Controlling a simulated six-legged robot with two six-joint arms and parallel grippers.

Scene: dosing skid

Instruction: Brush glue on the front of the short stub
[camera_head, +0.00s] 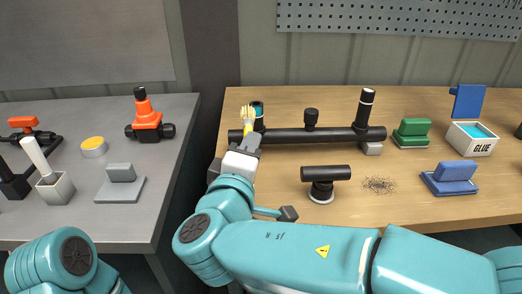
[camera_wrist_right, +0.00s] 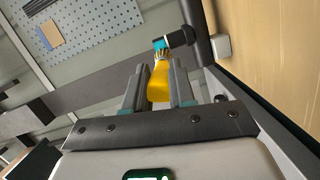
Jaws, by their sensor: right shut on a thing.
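My right gripper (camera_head: 249,140) is shut on a brush with a yellow handle (camera_wrist_right: 158,84); its pale bristles (camera_head: 249,112) point away from me. The black pipe (camera_head: 285,136) lies across the wooden table and has several upright stubs. The bristles are beside the left stub (camera_head: 260,118), whose end is teal; it also shows in the wrist view (camera_wrist_right: 180,37). There the bristles overlap the teal end, and I cannot tell whether they touch it. A short middle stub (camera_head: 311,119) and a taller right stub (camera_head: 364,110) with a white ring stand farther right. My left gripper is out of view.
A white glue box (camera_head: 472,147) with blue contents stands at the right. A black tee (camera_head: 323,180), green block (camera_head: 412,133) and blue block (camera_head: 451,178) stand on the wood. The grey table (camera_head: 140,220) holds an orange-topped valve (camera_head: 146,118) and other parts.

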